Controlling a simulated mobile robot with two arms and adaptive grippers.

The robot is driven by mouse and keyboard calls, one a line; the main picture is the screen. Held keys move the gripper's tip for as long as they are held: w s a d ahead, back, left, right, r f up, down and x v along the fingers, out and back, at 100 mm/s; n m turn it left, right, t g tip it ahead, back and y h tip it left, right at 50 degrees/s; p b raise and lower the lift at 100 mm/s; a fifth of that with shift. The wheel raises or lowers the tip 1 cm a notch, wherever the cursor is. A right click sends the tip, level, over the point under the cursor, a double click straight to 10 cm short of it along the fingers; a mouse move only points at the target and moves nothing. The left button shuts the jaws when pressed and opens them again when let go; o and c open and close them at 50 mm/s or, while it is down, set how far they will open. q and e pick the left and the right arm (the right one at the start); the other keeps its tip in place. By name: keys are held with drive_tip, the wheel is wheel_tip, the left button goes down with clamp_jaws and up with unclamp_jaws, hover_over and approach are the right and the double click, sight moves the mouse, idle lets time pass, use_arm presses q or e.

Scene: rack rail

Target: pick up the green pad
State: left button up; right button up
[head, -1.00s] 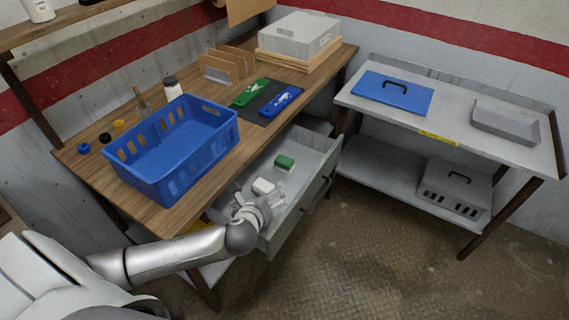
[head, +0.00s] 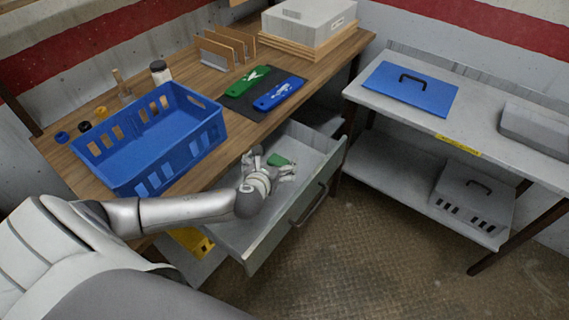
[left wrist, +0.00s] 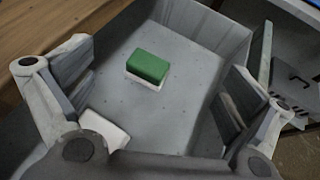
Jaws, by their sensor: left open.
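The green pad (left wrist: 148,66) lies in the open drawer (left wrist: 182,100), with a white layer under its green top. In the head view the green pad (head: 279,160) is partly hidden behind my left gripper (head: 270,167). In the left wrist view my left gripper (left wrist: 160,100) is open, and the green pad shows between its fingers, farther ahead and apart from them. A white block (left wrist: 104,130) lies in the drawer close to the left finger. My right gripper is not in view.
The blue crate (head: 150,140) stands on the wooden table beside the drawer. The drawer's front panel (head: 290,215) rises at its outer side. A green and a blue tool (head: 280,94) lie on a dark mat. A metal bench (head: 460,118) stands at right.

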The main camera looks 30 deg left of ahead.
use_arm(q)
drive_tip(key=b, duration=0.4)
approach(278, 161)
drive_tip(key=shift+d+r, duration=0.5)
drive_tip(key=shift+r, duration=0.25)
drive_tip(key=shift+w+f+b, duration=0.15)
drive_tip(key=shift+f+b, duration=0.35)
drive_tip(key=shift+f, duration=0.15)
drive_tip(key=shift+w+a+f, duration=0.1)
drive_tip(key=x, duration=0.5)
drive_tip(key=shift+a+b+x, duration=0.2)
drive_tip(key=shift+b+x, duration=0.05)
drive_tip(key=shift+x, duration=1.1)
drive_tip(key=shift+a+b+x, duration=0.15)
drive_tip(key=shift+b+x, duration=0.05)
drive_tip(key=shift+x, duration=1.1)
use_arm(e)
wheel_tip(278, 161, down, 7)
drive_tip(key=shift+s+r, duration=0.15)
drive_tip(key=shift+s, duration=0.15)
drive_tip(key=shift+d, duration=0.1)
use_arm(q)
drive_tip(key=c, duration=1.1)
